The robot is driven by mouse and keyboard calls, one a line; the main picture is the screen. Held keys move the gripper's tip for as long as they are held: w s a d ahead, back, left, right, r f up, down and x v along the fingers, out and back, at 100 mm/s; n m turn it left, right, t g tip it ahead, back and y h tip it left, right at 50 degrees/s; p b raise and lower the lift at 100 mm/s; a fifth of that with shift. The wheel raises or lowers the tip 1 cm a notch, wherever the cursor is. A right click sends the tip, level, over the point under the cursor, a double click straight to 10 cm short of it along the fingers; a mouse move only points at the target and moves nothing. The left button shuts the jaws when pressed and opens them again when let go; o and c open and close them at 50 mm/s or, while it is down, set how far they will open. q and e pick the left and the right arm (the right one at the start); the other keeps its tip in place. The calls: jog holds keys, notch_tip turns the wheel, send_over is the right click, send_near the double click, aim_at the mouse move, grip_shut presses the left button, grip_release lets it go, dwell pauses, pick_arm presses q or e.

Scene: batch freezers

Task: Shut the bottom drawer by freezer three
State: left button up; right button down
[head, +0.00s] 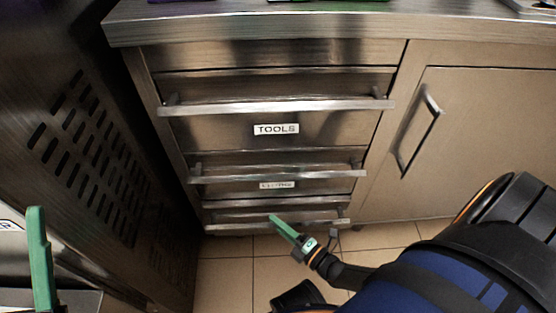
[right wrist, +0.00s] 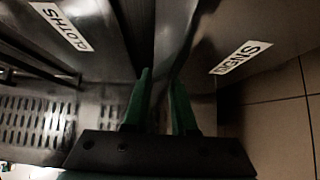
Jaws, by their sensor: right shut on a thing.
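The bottom drawer (head: 278,215) is the lowest of three in the steel cabinet, with a bar handle (head: 240,227) across its front. I cannot tell how far out it stands. My right gripper (head: 274,219) reaches down to this handle and is shut on it; its green fingers (right wrist: 162,90) also show in the right wrist view. A white label (right wrist: 240,58) in that view lies on the drawer front at right. Of my left gripper (head: 40,260), one green finger shows at the left edge, away from the drawers; its opening cannot be seen.
Above are the TOOLS drawer (head: 276,142) and the CLOTHS drawer (head: 230,184). A vented dark steel panel (head: 90,150) stands close on the left. A cabinet door (head: 470,130) with a handle is on the right. Tiled floor (head: 225,275) lies in front.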

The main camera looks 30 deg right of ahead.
dwell(0.4)
jog(key=shift+w+d+b, duration=0.35)
jog(key=shift+w+d, duration=0.45)
jog(key=shift+w, duration=0.3)
jog(key=c, duration=0.7)
grip_release()
jog(key=shift+a, duration=0.1)
